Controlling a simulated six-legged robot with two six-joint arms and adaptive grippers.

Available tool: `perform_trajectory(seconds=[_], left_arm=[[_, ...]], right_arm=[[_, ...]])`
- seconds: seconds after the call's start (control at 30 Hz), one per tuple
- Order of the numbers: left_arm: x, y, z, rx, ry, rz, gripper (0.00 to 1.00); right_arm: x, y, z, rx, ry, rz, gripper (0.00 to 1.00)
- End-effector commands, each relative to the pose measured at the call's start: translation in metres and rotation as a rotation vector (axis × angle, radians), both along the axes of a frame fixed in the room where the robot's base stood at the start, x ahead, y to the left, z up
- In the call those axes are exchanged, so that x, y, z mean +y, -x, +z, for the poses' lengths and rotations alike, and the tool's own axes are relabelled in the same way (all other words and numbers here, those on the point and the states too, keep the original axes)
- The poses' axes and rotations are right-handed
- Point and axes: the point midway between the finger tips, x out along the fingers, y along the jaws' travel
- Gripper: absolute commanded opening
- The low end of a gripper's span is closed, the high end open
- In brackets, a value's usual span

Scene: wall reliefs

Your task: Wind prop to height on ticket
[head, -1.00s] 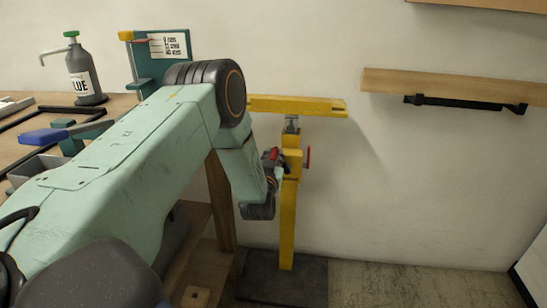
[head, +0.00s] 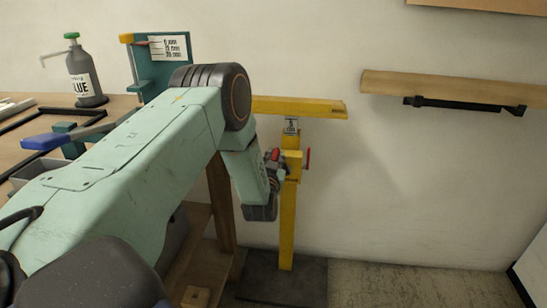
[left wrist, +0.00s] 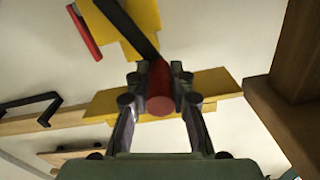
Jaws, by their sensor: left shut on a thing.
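The prop is a yellow stand with a post (head: 289,225), a collar and a flat crossbar (head: 300,107) on top. A small marked plate (head: 291,126) shows under the bar, too small to read surely. A red lever (head: 308,158) sticks out on the collar's right. My left gripper (left wrist: 160,88) is shut on the red crank knob (left wrist: 160,104), beside the collar. In the head view my wrist hides much of the crank. The white ticket (head: 169,46) with printed lines is on a teal board at the back left; its text is blurred. My right gripper is not in view.
A wooden rail (head: 450,88) on a black bracket (head: 465,105) is on the wall at the right. A grey glue bottle (head: 84,75) stands on the workbench at the left. A dark base plate (head: 285,280) lies under the post. Floor at the right is clear.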

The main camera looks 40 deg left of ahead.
Motion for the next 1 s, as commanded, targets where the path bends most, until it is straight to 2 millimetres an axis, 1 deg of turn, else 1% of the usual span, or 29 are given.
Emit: perform_trajectory(seconds=[0.03,0.17,0.4,0.67,1.0], left_arm=[[-0.005,-0.003,0.003,0.007,-0.019,-0.012,0.0],[-0.01,-0.005,0.005,0.038,-0.074,-0.013,0.0],[-0.025,-0.013,0.009,0.121,-0.228,-0.017,0.0],[-0.036,-0.02,0.008,0.199,-0.371,-0.015,0.0],[-0.043,-0.024,0.006,0.197,-0.363,-0.015,0.0]], right_arm=[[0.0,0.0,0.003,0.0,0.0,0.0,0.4],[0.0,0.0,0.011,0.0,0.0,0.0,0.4],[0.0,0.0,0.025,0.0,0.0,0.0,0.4],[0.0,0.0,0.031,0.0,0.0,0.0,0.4],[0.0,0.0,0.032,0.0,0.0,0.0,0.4]])
